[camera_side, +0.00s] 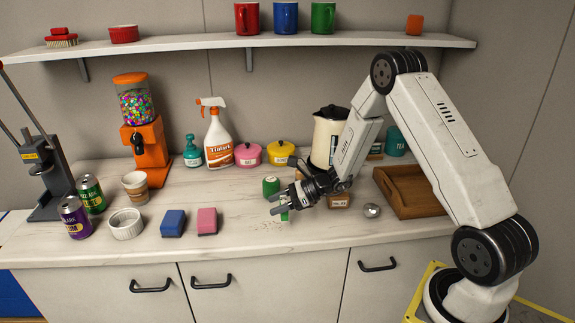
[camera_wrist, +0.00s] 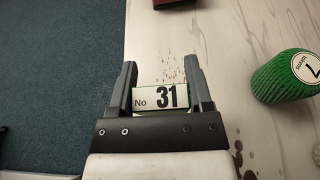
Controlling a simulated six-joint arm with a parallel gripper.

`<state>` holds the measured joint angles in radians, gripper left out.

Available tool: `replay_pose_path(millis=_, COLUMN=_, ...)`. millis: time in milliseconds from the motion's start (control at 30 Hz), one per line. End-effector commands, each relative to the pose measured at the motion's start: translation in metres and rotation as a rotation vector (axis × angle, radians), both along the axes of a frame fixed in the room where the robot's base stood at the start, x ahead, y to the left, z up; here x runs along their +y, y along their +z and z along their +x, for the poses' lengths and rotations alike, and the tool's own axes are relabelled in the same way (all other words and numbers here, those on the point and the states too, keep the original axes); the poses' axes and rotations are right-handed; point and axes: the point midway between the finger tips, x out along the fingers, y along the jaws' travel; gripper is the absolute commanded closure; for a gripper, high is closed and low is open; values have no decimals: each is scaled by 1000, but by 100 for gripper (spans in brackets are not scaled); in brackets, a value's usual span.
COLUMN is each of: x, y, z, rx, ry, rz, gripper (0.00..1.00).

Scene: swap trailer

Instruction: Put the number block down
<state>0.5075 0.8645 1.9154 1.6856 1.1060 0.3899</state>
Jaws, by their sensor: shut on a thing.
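My gripper (camera_side: 277,205) is near the front edge of the counter in the side view. In the wrist view my gripper (camera_wrist: 158,85) is shut on the number block (camera_wrist: 160,98), a white block marked "No 31", with one finger on each side of it. The block also shows in the side view as a small green piece (camera_side: 284,214) at the fingers. I cannot tell whether its underside touches the counter.
A green cylinder (camera_wrist: 289,75) with a round label stands right of my gripper; it also shows behind it (camera_side: 271,186). Pink (camera_side: 207,221) and blue (camera_side: 173,223) blocks lie to the left. A wooden tray (camera_side: 408,209) and a metal ball (camera_side: 372,210) are right. Crumbs (camera_side: 268,224) lie on the counter.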

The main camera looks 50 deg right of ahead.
Motion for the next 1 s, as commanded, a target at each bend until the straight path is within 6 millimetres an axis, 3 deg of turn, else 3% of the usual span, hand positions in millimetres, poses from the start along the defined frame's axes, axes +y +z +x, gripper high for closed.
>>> replay_pose_path(millis=267, x=0, y=-8, z=5, rx=1, ry=1, rz=1, gripper=91)
replay_pose_path(millis=600, x=-1, y=-36, z=5, rx=0, ry=-1, rz=0, gripper=91)
replay_pose_path(millis=1000, x=-1, y=-39, z=5, rx=0, ry=-1, rz=0, gripper=91)
